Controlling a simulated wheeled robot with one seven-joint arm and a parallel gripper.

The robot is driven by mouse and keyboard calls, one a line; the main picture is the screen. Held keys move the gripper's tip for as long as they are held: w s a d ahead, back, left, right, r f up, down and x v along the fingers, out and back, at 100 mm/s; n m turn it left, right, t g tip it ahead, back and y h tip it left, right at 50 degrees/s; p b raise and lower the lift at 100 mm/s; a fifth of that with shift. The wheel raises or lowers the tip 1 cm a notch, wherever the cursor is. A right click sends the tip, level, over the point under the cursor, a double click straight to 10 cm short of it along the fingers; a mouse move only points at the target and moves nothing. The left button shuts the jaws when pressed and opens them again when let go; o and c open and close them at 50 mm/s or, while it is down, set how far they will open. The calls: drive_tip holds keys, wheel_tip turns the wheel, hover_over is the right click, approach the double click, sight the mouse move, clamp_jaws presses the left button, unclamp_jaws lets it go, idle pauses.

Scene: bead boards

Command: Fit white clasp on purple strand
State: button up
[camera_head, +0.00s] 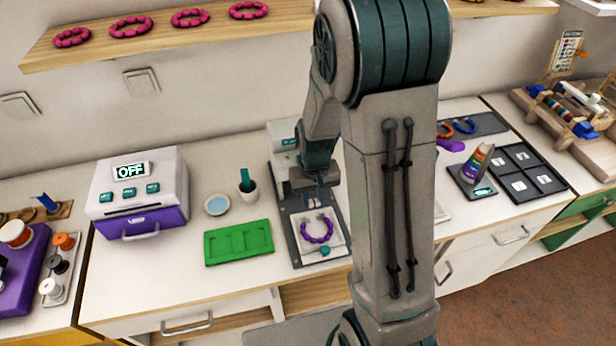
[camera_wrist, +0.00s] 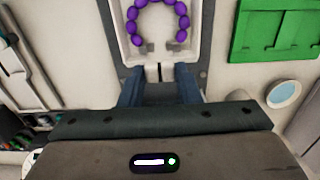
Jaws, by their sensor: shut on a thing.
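The purple strand (camera_head: 317,233) lies in a white tray (camera_head: 297,218) as an open ring, its gap facing the wall. It also shows in the wrist view (camera_wrist: 134,27), with its two ends beside small grey blocks. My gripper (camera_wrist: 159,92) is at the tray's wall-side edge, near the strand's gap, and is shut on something. A pale patch with a dark slit shows between the fingers; I cannot make out the white clasp's outline there. In the head view my gripper (camera_head: 318,178) is above the wall side of the board, its fingertips hard to see.
A green tray (camera_head: 238,243) lies left of the board (camera_head: 281,195). A round dish (camera_head: 217,205) and a cup with a green tool (camera_head: 248,190) stand behind it. A purple-and-white machine reading OFF (camera_head: 140,190) is further left. My arm hides the counter right of the board.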

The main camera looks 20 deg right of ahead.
drive_tip(key=shift+w, duration=0.15)
drive_tip(key=shift+f+b, duration=0.5)
drive_tip(key=shift+f, duration=0.15)
drive_tip(key=shift+f+b, duration=1.9)
drive_tip(key=shift+f, duration=0.55)
drive_tip(key=shift+s, duration=0.2)
